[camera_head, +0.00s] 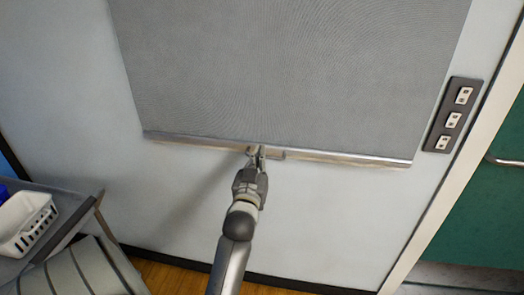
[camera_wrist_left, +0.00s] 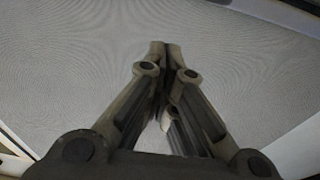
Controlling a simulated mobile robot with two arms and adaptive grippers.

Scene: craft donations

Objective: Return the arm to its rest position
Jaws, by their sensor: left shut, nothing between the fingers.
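My left gripper (camera_head: 256,151) is at the bottom rail (camera_head: 340,158) of a grey roller screen (camera_head: 290,70) on the wall, near the rail's middle. In the head view its fingertips overlap the rail; I cannot tell whether they touch it. In the left wrist view the fingers of the left gripper (camera_wrist_left: 165,48) are together at the tips, with nothing held between them. The grey screen fabric (camera_wrist_left: 80,70) fills most of that view behind the fingers. My right gripper is not in view.
A white basket (camera_head: 25,222) stands on a grey surface at the left, beside a grey slatted object (camera_head: 85,270). A switch panel (camera_head: 452,115) is on the wall at the right, next to a door frame and a green door (camera_head: 480,205). Wooden floor (camera_head: 170,278) shows below.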

